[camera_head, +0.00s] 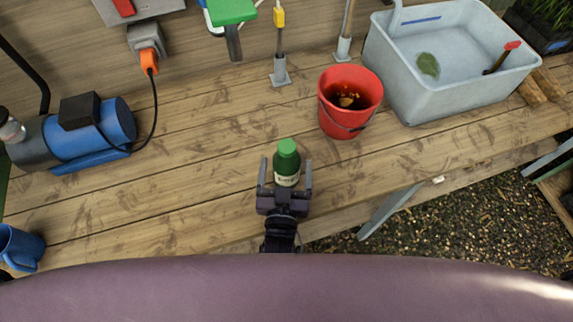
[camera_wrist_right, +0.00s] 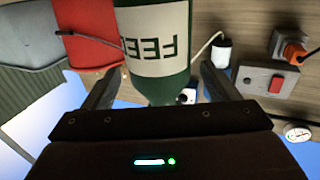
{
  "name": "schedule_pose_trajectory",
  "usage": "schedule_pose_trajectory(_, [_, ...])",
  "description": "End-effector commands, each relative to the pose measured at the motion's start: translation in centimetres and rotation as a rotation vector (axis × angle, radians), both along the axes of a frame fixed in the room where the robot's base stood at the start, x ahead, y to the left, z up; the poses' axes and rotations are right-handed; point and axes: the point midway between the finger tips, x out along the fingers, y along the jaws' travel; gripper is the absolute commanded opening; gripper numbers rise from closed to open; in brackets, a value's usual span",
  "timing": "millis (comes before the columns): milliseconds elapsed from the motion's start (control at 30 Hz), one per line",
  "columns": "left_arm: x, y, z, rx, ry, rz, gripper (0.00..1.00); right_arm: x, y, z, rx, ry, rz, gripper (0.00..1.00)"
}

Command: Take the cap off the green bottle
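The green bottle (camera_head: 287,166) stands upright near the front edge of the wooden bench, with a pale label and a bright green cap (camera_head: 288,146) on top. My right gripper (camera_head: 286,172) is open, with one finger on each side of the bottle and visible gaps between. In the right wrist view the bottle (camera_wrist_right: 160,84) appears upside down, its label reading FEED, between the spread fingers (camera_wrist_right: 160,80). The cap is hidden there behind the gripper body. My left gripper is not in view.
A red bucket (camera_head: 334,123) stands behind and right of the bottle, near a grey tub (camera_head: 399,97). A blue machine (camera_head: 105,123) and a blue mug (camera_head: 24,247) are at the left. The bench (camera_head: 205,160) left of the bottle is clear.

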Motion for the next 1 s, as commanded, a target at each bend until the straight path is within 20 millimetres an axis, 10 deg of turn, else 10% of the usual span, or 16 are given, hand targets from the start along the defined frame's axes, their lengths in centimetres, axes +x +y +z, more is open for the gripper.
schedule_pose_trajectory(433, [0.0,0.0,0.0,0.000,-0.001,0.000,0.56,0.0,0.0,0.0,0.000,0.000,0.000,0.23])
schedule_pose_trajectory(1000, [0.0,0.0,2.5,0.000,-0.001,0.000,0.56,0.0,0.0,2.8,0.002,-0.003,0.000,0.23])
